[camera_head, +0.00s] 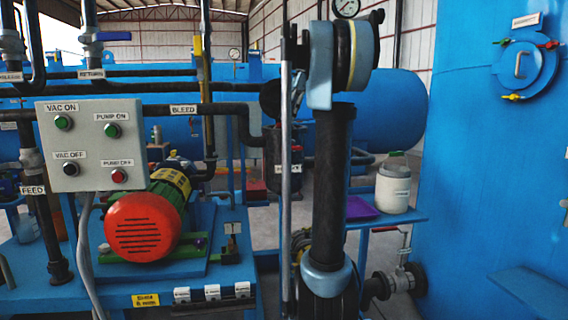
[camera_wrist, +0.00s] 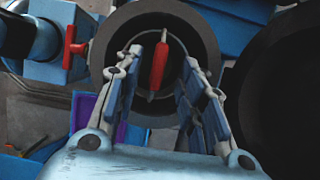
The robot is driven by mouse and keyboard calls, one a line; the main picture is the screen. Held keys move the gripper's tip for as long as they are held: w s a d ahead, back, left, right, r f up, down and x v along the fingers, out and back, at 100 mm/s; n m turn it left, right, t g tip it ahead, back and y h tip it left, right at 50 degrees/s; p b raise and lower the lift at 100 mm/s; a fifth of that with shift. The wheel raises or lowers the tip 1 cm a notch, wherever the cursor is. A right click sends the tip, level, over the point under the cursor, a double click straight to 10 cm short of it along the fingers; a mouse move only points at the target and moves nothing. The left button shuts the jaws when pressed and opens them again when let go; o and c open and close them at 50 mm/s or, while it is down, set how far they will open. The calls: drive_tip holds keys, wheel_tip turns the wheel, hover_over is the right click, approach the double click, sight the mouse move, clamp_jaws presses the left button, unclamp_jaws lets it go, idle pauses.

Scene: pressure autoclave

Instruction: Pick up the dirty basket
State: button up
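In the wrist view a round dark vessel (camera_wrist: 108,42) stands open below my gripper. Inside its mouth a red handle grip (camera_wrist: 160,62) sits on a thin wire bail, apparently the basket's; the basket body is mostly hidden in the dark interior. My gripper (camera_wrist: 163,50) is open, with one finger on each side of the red grip and visible gaps between. I cannot tell how far above the grip the fingertips are.
A large dark disc (camera_wrist: 282,90), perhaps the lid, lies right of the vessel. A red valve handle (camera_wrist: 75,48) is at its left. A purple tray (camera_head: 360,208) and white jar (camera_head: 393,187) rest on a blue shelf. A control box (camera_head: 92,143) and pump motor (camera_head: 145,225) stand left.

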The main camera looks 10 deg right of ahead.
sight(284, 126)
drive_tip(key=x, duration=0.5)
drive_tip(key=shift+d+f, duration=0.1)
drive_tip(key=shift+d, duration=0.1)
clamp_jaws()
